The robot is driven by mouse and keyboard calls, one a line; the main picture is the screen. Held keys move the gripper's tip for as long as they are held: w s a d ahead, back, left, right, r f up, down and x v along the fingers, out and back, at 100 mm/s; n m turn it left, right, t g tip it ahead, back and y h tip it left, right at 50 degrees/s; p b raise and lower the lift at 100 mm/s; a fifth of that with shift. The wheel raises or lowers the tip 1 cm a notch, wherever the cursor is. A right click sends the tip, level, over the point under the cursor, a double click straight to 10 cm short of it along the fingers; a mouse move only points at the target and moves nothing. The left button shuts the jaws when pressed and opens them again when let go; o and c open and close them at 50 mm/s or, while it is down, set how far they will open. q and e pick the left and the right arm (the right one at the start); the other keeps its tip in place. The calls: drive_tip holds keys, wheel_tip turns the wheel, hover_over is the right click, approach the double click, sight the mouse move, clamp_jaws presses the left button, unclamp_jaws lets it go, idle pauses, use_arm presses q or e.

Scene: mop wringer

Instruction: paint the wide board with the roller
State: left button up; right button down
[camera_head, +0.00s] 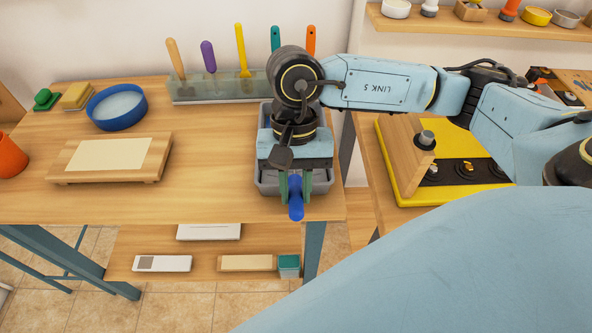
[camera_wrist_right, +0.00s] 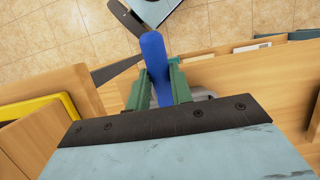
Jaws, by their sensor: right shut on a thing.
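My right gripper (camera_head: 295,183) is shut on the blue handle of the roller (camera_head: 296,208), over the grey tray (camera_head: 264,180) at the table's right end. The handle sticks out towards the table's front edge. In the right wrist view, the blue handle (camera_wrist_right: 153,52) stands between the green fingers of the right gripper (camera_wrist_right: 160,88). The roller's head is hidden under the gripper and wrist. The wide board (camera_head: 108,155), a pale panel on a wooden base, lies at the left of the table, apart from the gripper. My left gripper is not in view.
A blue round bowl (camera_head: 117,107) stands behind the board. A rack (camera_head: 215,88) of upright coloured-handled tools lines the back. An orange cup (camera_head: 10,157) is at the left edge. The tabletop between board and tray is clear. A yellow-based wooden fixture (camera_head: 455,170) stands right.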

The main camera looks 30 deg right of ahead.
sight(295, 179)
drive_tip(key=shift+w+d+f+b, duration=0.3)
drive_tip(key=shift+w+d+b, duration=0.2)
drive_tip(key=shift+w+b, duration=0.25)
drive_tip(key=shift+w+d+f+b, duration=0.25)
drive_tip(key=shift+w+d+b, duration=0.25)
drive_tip(key=shift+w, duration=0.3)
drive_tip(key=shift+w+d, duration=0.25)
drive_tip(key=shift+w, duration=0.15)
drive_tip(key=shift+s+a+r, duration=0.2)
drive_tip(key=shift+s+a, duration=0.3)
drive_tip(key=shift+s, duration=0.3)
drive_tip(key=shift+s+a+r, duration=0.15)
drive_tip(key=shift+s+a, duration=0.35)
drive_tip(key=shift+s, duration=0.3)
drive_tip(key=shift+s+a+r, duration=0.2)
drive_tip(key=shift+s+a, duration=0.3)
drive_tip(key=shift+s, duration=0.3)
drive_tip(key=shift+s+a+r, duration=0.1)
drive_tip(key=shift+s+a, duration=0.3)
drive_tip(key=shift+s, duration=0.25)
drive_tip(key=shift+s+a+r, duration=0.15)
drive_tip(key=shift+s+a, duration=0.25)
drive_tip(key=shift+s, duration=0.25)
drive_tip(key=shift+s+a+r, duration=0.1)
drive_tip(key=shift+s+a, duration=0.3)
drive_tip(key=shift+s, duration=0.25)
drive_tip(key=shift+s+a, duration=0.15)
drive_tip(key=shift+s, duration=0.25)
